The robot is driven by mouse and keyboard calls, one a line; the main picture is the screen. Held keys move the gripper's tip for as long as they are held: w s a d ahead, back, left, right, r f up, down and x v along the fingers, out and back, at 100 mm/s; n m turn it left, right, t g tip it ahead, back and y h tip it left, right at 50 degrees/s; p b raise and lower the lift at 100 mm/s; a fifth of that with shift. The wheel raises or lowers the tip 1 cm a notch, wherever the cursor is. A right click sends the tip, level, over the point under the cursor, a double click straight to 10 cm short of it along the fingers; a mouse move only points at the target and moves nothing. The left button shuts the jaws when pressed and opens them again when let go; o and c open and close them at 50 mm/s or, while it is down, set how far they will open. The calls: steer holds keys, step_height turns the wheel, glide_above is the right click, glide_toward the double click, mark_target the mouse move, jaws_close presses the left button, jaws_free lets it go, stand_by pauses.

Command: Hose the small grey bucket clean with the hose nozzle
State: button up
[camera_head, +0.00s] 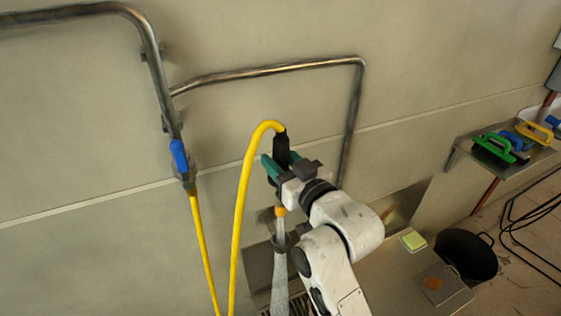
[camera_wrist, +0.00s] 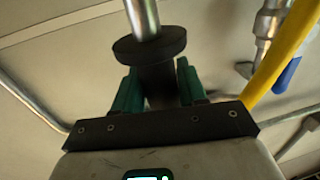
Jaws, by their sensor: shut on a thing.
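My gripper (camera_head: 281,162), with green fingers, is shut on the black hose nozzle (camera_head: 282,150) in front of the wall. The yellow hose (camera_head: 240,205) arches into the nozzle's top. In the wrist view the nozzle's black body (camera_wrist: 157,85) is between the green fingers, with a dark disc (camera_wrist: 149,46) and a metal tube beyond them. Below my gripper, an orange piece and a pale streak (camera_head: 279,285) run downward; I cannot tell whether the streak is water or metal. A dark, nearly black bucket (camera_head: 467,256) is at right; I cannot tell whether it is the small grey one.
A blue-handled valve (camera_head: 180,158) and steel pipes (camera_head: 265,70) are on the wall. A shelf (camera_head: 522,165) at right holds coloured brushes (camera_head: 494,149). A yellow-green sponge (camera_head: 413,240) and a brown-stained metal surface (camera_head: 450,287) are near the bucket. Black cables (camera_head: 533,222) lie at far right.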

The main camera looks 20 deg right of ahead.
mark_target(281, 129)
steer(key=shift+r+p, duration=3.8)
steer(key=shift+r, duration=1)
steer(key=s, duration=1)
steer(key=shift+p, duration=0.45)
steer(key=shift+f, duration=0.1)
